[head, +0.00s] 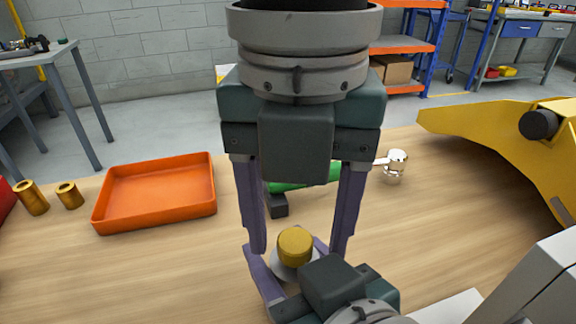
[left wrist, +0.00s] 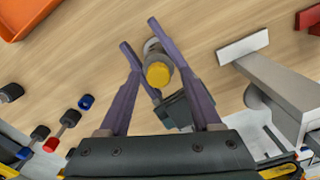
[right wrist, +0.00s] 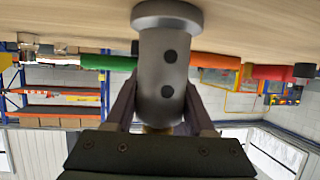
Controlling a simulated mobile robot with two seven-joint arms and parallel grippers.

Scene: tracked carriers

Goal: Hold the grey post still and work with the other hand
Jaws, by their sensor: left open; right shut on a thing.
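The grey post (head: 283,272) stands on the wooden table with a yellow cap (head: 295,247) on its top end. In the left wrist view the yellow cap (left wrist: 158,75) shows below me. In the right wrist view the post (right wrist: 162,75) shows two dark holes and a wider flange. My right gripper (head: 291,264) comes in low from the right and is shut on the post. My left gripper (head: 298,250) points down over the post, open, with a finger on either side of the cap. I cannot tell whether its fingers touch anything.
An orange tray (head: 155,222) lies empty to the left, with two brass sleeves (head: 67,194) beside it. A green cylinder (head: 300,184) with a dark block (head: 277,206) lies behind my left gripper. A shiny metal piece (head: 396,165) stands farther right. The table's front left is clear.

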